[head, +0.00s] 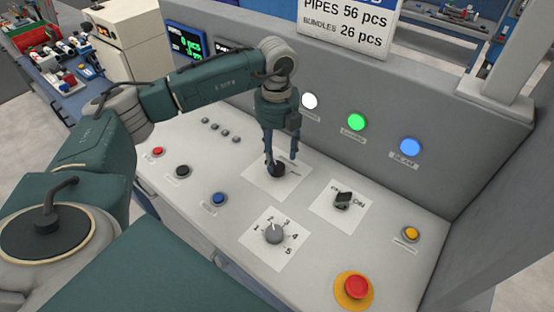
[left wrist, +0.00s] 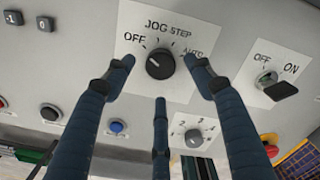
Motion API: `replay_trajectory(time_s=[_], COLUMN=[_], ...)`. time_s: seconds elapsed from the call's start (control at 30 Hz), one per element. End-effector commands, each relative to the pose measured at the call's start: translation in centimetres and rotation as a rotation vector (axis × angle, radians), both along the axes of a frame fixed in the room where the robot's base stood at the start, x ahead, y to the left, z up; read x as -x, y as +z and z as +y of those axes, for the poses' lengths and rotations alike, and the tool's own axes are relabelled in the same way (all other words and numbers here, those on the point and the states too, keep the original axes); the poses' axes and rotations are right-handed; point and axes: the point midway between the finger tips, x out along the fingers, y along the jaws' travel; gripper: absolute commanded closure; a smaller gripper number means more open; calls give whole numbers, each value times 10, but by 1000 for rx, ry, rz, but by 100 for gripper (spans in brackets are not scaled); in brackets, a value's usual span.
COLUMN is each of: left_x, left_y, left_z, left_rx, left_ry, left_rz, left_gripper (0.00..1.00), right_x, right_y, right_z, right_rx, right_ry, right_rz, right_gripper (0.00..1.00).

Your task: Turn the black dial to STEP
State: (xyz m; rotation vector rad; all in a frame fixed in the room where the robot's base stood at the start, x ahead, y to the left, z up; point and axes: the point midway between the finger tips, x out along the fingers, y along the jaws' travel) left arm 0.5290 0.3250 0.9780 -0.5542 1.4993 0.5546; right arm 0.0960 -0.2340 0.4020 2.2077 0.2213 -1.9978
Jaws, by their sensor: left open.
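The black dial (head: 277,170) sits on a white plate on the sloped console. In the left wrist view the dial (left wrist: 160,64) has OFF, JOG, STEP and AUTO printed around it. A short white mark on its face points up and left, toward the OFF side and away from STEP. My left gripper (head: 281,156) points down just over the dial, and its fingers hide part of the plate in the head view. In the left wrist view the gripper (left wrist: 160,78) is open, its fingers spread around the dial with gaps. My right gripper is not in view.
A numbered grey knob (head: 274,233) is in front of the dial, and an OFF/ON key switch (head: 343,200) is to its right. A red emergency button (head: 356,287), a blue button (head: 219,199) and a yellow button (head: 411,233) are nearby. The upright panel with lamps stands behind.

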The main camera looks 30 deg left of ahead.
Motion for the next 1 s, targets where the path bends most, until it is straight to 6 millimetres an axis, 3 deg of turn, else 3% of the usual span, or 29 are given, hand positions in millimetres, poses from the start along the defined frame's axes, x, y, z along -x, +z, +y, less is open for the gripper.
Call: replay_trajectory(time_s=[0.23, 0.6, 0.83, 1.0], left_x=[0, 0, 0, 0], left_y=[-32, -39, -39, -39], left_z=[-1, 0, 0, 0], left_rx=[1, 1, 1, 0], left_ry=[-1, -2, -1, -5], left_rz=[2, -1, -1, -1], left_gripper=[46, 46, 90, 91], right_x=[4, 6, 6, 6], right_y=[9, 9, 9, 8], right_z=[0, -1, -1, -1], right_rx=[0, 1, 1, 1], right_ry=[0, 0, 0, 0], right_rz=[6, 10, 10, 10], right_gripper=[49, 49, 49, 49])
